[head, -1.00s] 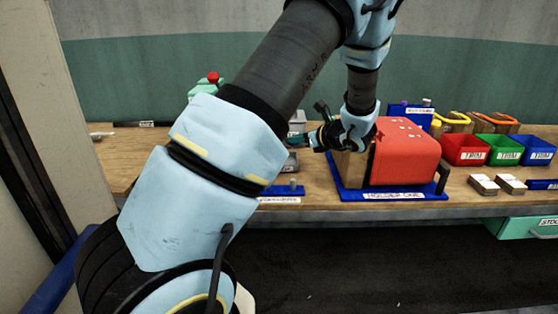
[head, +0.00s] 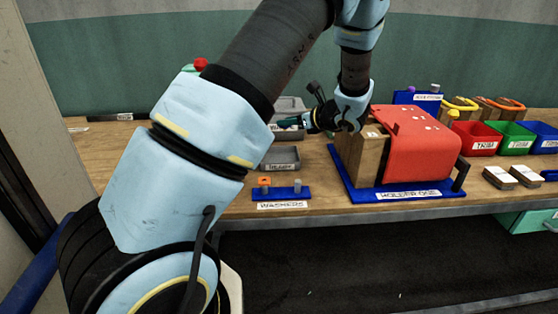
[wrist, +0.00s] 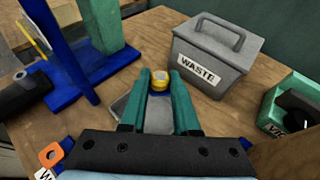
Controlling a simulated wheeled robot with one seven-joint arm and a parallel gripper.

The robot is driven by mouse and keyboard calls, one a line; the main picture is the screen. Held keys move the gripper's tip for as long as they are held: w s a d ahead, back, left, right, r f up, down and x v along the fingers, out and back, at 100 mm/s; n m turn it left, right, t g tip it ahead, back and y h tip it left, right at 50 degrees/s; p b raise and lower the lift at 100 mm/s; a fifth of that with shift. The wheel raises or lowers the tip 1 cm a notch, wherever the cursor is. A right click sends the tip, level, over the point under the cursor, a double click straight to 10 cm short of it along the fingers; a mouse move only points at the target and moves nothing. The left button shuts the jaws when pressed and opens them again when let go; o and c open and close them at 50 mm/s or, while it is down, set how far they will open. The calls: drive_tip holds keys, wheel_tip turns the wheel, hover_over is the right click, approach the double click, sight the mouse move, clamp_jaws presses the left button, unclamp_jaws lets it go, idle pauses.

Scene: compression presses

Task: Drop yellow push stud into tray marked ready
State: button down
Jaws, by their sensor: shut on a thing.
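My gripper (wrist: 160,82) is shut on the yellow push stud (wrist: 159,76), which shows between its two teal fingertips in the wrist view. A shallow grey tray (wrist: 122,107) lies below and partly behind the fingers there. In the head view the grey tray (head: 281,153) stands on the bench with a small label on its front, too small to read surely.
A grey lidded box marked WASTE (wrist: 212,60) stands close to the right of the gripper. A blue washers rack (head: 281,194) sits in front of the tray. A wooden block and red cover on a blue base (head: 420,194) stand to the right. Coloured trim bins (head: 472,140) are farther right.

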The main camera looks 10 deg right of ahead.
drive_tip(key=shift+f+b, duration=1.4)
drive_tip(key=shift+f, duration=1)
drive_tip(key=c, duration=0.6)
unclamp_jaws()
drive_tip(key=b+v, duration=0.2)
drive_tip(key=v, duration=0.9)
drive_tip(key=shift+w, duration=0.1)
drive_tip(key=shift+a, duration=0.1)
